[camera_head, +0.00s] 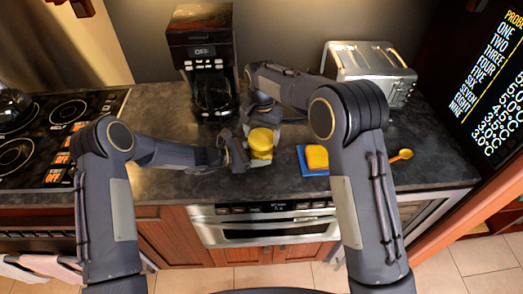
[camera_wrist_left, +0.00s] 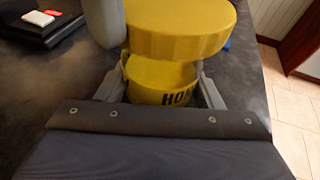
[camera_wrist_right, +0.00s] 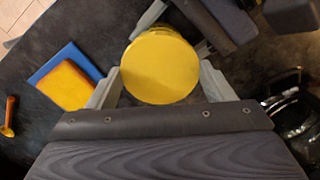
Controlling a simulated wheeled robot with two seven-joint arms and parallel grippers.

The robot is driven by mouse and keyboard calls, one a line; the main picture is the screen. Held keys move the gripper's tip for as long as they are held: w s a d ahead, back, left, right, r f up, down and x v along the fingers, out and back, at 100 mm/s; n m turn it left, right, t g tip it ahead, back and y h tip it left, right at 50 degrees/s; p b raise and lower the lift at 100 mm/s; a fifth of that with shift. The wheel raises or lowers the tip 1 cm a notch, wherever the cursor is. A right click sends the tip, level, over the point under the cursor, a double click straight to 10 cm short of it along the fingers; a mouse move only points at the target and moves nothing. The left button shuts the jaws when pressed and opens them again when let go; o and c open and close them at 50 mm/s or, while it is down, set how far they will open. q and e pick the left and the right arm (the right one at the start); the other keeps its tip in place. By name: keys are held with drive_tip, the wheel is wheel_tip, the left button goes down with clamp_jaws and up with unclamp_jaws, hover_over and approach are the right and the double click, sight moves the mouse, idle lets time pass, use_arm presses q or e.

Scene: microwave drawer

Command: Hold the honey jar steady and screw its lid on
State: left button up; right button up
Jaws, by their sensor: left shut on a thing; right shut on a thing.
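The yellow honey jar (camera_head: 260,155) stands near the counter's front edge, with part of its dark lettering showing in the left wrist view (camera_wrist_left: 165,82). My left gripper (camera_head: 240,154) is shut around the jar's body from the left. The round yellow lid (camera_head: 262,138) is over the jar's mouth and looks wider than the jar in the left wrist view (camera_wrist_left: 180,35). My right gripper (camera_wrist_right: 160,82) is shut on the lid's sides.
A blue board (camera_head: 306,168) with a yellow-orange block (camera_head: 317,157) lies right of the jar, and an orange spoon (camera_head: 401,156) lies farther right. A coffee maker (camera_head: 207,60) and a silver toaster (camera_head: 370,65) stand behind. A stovetop (camera_head: 50,130) is at left.

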drive_tip(key=m, duration=0.7)
drive_tip(key=o, duration=0.9)
